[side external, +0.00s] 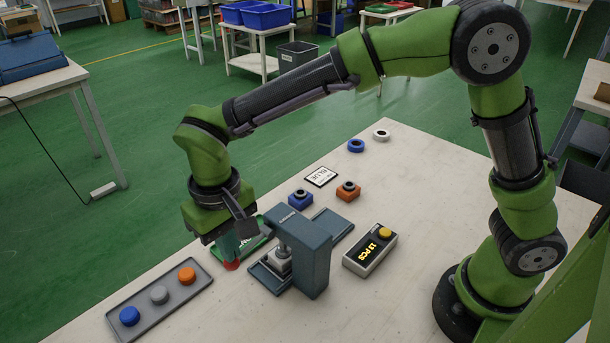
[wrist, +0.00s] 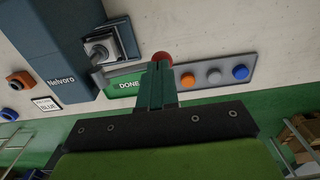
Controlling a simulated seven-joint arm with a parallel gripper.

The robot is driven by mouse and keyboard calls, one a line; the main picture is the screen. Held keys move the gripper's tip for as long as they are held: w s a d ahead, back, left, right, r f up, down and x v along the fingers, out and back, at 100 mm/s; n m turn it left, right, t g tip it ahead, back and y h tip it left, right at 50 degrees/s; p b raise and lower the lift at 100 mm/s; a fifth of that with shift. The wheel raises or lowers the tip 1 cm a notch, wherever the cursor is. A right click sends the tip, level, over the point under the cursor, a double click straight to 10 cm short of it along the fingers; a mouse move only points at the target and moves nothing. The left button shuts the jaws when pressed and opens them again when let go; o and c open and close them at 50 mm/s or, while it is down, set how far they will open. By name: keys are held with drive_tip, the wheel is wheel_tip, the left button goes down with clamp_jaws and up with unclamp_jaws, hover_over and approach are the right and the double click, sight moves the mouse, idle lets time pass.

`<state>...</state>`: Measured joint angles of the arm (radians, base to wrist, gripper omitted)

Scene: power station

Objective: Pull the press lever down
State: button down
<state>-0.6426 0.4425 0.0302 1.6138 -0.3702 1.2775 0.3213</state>
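The press (side external: 312,255) is a dark blue-grey block with a head and a base plate near the middle of the table; it also shows in the wrist view (wrist: 55,45). A light grey part (side external: 279,257) sits under its head. The red ball knob of the lever (side external: 232,266) is low at the press's left; it also shows in the wrist view (wrist: 162,57). In the wrist view the fingertips (wrist: 156,66) cover part of the knob.
A grey tray (side external: 146,309) with blue, grey and orange round pieces lies at the front left. A green DONE tray (wrist: 125,86) lies beside the press. A counter box (side external: 369,250) with a yellow button stands right of it. Blue and orange blocks sit behind.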

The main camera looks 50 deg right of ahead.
drive_tip(key=shift+f, duration=0.3)
wheel_tip(320, 180, up, 8)
drive_tip(key=shift+f, duration=0.15)
idle(1.1)
drive_tip(key=shift+s+d+f+n, duration=0.2)
drive_tip(key=shift+f+n, duration=0.05)
drive_tip(key=shift+f, duration=0.1)
drive_tip(key=shift+s+d+f+n, duration=0.15)
drive_tip(key=shift+f+n, duration=0.1)
drive_tip(key=shift+f, duration=0.1)
drive_tip(key=s+d+r+m+t, duration=0.1)
drive_tip(key=s+d+t, duration=0.1)
drive_tip(key=d, duration=0.6)
drive_tip(key=s+d+r+m+t+y, duration=0.1)
drive_tip(key=s+d+r+m+t, duration=0.1)
drive_tip(key=s+d, duration=0.3)
drive_tip(key=s+d+r+m+t+y, duration=0.1)
drive_tip(key=s+d+r+m+t, duration=0.1)
drive_tip(key=d, duration=0.8)
drive_tip(key=shift+s+d+r+t, duration=0.2)
drive_tip(key=shift+s+d+t, duration=0.1)
drive_tip(key=shift+s+t, duration=0.45)
drive_tip(key=c, duration=1.8)
unclamp_jaws()
drive_tip(key=shift+s, duration=0.1)
